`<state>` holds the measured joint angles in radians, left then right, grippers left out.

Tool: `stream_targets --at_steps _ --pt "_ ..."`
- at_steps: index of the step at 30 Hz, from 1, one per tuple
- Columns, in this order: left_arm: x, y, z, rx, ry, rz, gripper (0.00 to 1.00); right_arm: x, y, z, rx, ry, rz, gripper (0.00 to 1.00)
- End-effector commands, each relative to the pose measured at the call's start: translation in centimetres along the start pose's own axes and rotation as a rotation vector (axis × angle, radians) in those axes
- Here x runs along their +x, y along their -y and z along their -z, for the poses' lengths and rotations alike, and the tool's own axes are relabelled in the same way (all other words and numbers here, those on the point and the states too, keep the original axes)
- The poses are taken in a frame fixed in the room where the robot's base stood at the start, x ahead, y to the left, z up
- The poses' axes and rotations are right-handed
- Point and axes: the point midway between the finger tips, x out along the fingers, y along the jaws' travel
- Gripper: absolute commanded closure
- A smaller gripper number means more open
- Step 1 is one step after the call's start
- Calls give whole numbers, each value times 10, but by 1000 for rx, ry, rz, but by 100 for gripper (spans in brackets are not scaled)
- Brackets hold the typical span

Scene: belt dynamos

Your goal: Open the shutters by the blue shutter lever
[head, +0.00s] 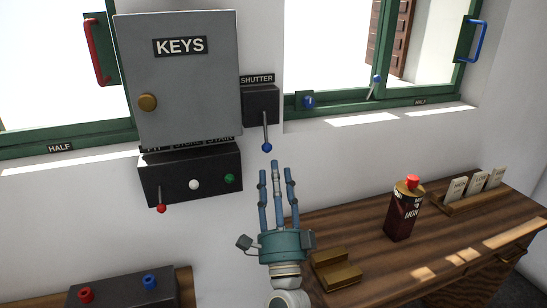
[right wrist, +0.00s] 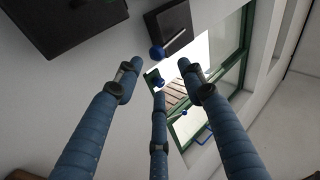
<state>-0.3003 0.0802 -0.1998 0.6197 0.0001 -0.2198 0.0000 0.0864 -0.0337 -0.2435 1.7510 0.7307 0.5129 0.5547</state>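The black shutter box (head: 261,104), with a SHUTTER label (head: 257,79) above it, is on the wall right of the KEYS cabinet. Its blue-tipped shutter lever (head: 267,147) hangs downward. My right gripper (head: 276,172) is just below the lever tip in the head view, fingers pointing up, spread and empty. In the right wrist view the three fingers (right wrist: 160,85) stand apart, with the blue knob (right wrist: 157,53) beyond them and the box (right wrist: 170,27) above it. I see no contact between fingers and lever. My left gripper is not in view.
The grey KEYS cabinet (head: 182,95) and a black box with red, white and green controls (head: 190,178) are on the left. Green-framed windows (head: 300,103) flank them. The wooden desk (head: 350,223) at right holds a dark bottle (head: 401,215), a brass piece (head: 335,268) and a card rack (head: 475,200).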

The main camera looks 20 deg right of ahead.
Motion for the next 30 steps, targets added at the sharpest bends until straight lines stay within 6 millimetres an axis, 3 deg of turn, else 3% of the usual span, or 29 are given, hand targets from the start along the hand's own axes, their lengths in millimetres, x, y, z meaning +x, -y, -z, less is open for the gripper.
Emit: stream_targets --at_steps 6,20,23,25,30 --pt "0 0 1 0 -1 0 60 -31 0 -1 1 2 -2 60" --pt "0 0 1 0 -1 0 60 -38 -3 -2 -7 6 -6 60" --pt "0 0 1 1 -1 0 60 -48 -25 -11 -53 44 -48 60" --pt "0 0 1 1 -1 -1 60 -62 -54 -23 -118 97 -102 60" --pt "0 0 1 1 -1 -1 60 -129 -154 -54 -333 296 -288 60"
